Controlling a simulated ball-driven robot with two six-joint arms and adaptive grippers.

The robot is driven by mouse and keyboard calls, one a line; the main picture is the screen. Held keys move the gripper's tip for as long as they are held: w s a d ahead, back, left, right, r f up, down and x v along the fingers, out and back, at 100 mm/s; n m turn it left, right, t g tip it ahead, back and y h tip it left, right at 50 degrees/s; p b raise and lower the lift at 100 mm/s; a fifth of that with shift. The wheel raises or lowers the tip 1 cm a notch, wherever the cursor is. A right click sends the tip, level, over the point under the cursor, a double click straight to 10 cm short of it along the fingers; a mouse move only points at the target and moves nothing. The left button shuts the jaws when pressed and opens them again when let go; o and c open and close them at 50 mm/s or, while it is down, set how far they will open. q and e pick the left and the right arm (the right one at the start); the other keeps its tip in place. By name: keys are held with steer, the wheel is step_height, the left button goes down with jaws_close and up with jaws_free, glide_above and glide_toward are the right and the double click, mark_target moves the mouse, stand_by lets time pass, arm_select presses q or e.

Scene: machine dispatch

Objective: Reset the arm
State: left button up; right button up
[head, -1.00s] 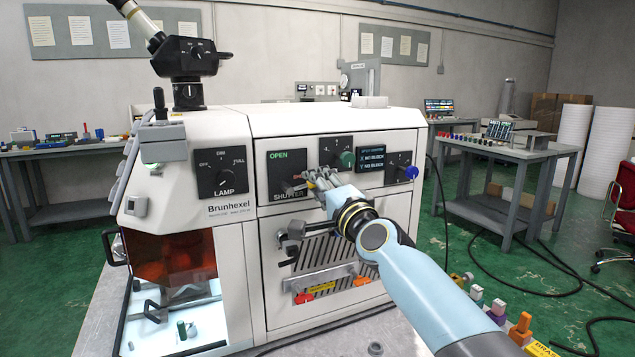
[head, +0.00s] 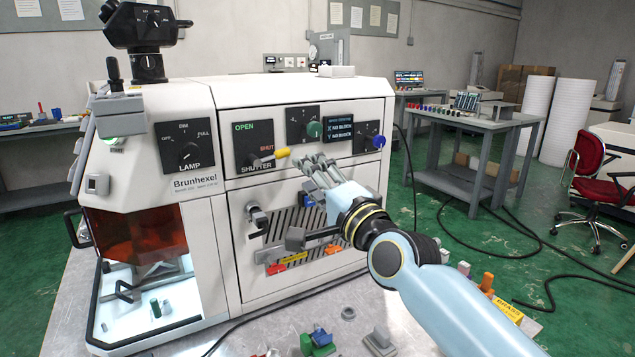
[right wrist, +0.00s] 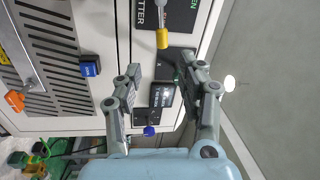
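My right arm comes in from the lower right in the head view. Its gripper (head: 322,176) is in front of the machine's (head: 207,190) front panel, below the shutter lever and the green knob. In the right wrist view the two fingers (right wrist: 157,88) stand apart with nothing between them. The yellow-tipped shutter lever (head: 283,153) points right in the head view; its yellow tip also shows in the right wrist view (right wrist: 162,39), apart from the fingers. My left gripper is out of view.
A blue knob (head: 378,142) and a green knob (head: 314,130) are on the panel. A latch handle (head: 258,220) sticks out below. Small parts, including a grey block (head: 380,341), lie on the bench (head: 60,318). A red chair (head: 596,180) is at the right.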

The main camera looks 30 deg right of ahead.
steer(key=shift+s+d+f, duration=0.1)
steer(key=shift+s+f, duration=0.1)
steer(key=shift+s, duration=0.8)
steer(key=s+a+f+n+g+y, duration=0.1)
steer(key=s+a+f+n+g, duration=0.2)
steer(key=s+f+n+g, duration=0.8)
steer(key=s+d+f+n+g+h, duration=0.1)
steer(key=s+d+f+n+g, duration=0.15)
steer(key=s, duration=0.75)
steer(key=s+d+f+n+g+h, duration=0.2)
steer(key=s+n+g, duration=0.1)
steer(key=s, duration=0.7)
step_height(320, 180, down, 33)
steer(key=s+d+b, duration=0.1)
steer(key=d+b, duration=0.1)
steer(key=b, duration=0.6)
steer(key=s+f+g+b, duration=0.1)
steer(key=s+f+b, duration=0.2)
steer(key=s+f, duration=0.7)
steer(key=s+d+f+g+b, duration=0.1)
steer(key=s+f+b, duration=0.3)
steer(key=s+f, duration=0.5)
step_height(320, 180, down, 6)
steer(key=shift+s+d+r+m, duration=0.1)
steer(key=shift+s+d+m, duration=0.15)
steer(key=shift+s+m, duration=0.15)
